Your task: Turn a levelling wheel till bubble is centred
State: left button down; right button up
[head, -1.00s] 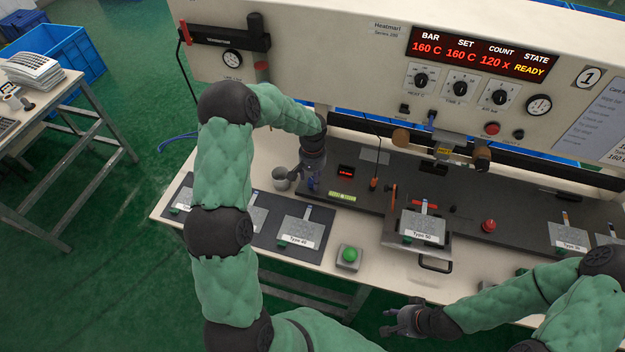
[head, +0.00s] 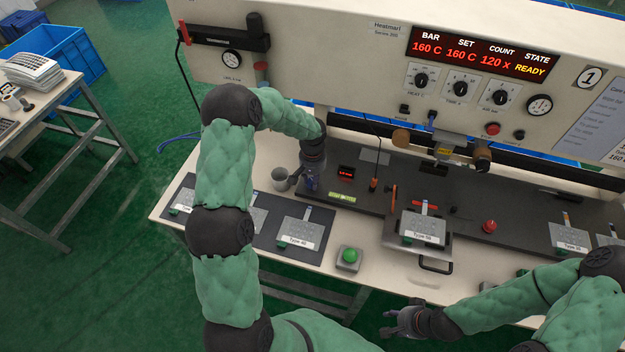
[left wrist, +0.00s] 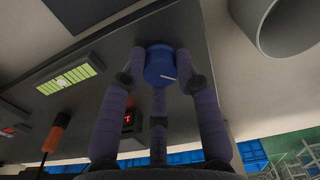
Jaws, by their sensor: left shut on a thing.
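A small blue levelling wheel (left wrist: 160,65) with a pale mark on its face sits on the dark bed plate. My left gripper (head: 311,184) is shut on the wheel, its fingers around the rim in the left wrist view (left wrist: 162,75). The wheel is mostly hidden by the gripper in the head view. The yellow-green bubble level (head: 342,197) lies on the plate beside it. In the left wrist view the level (left wrist: 70,78) shows a pale bubble near the middle between dark marks; exact centring is hard to tell. My right gripper (head: 388,322) is open and empty before the table.
A small red-digit display (head: 346,172) and an orange-handled tool (head: 374,184) stand near the level. A grey cup (head: 281,179) stands just left of my left gripper. A green button (head: 349,257) and the Type 40 plate (head: 300,232) are nearer the front.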

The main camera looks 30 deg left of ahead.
pick_arm(q)
jog(key=shift+s+f+n+b, duration=0.2)
jog(key=shift+f+n+b, duration=0.1)
jog(key=shift+n+b, duration=0.35)
jog(key=shift+d+r+n+b, duration=0.1)
jog(key=shift+n+b, duration=0.25)
jog(key=shift+s, duration=0.1)
jog(key=c, duration=0.9)
grip_release()
jog(key=shift+r, duration=0.25)
jog(key=shift+r, duration=0.3)
notch_tip(320, 180, up, 11)
jog(key=shift+r, duration=0.1)
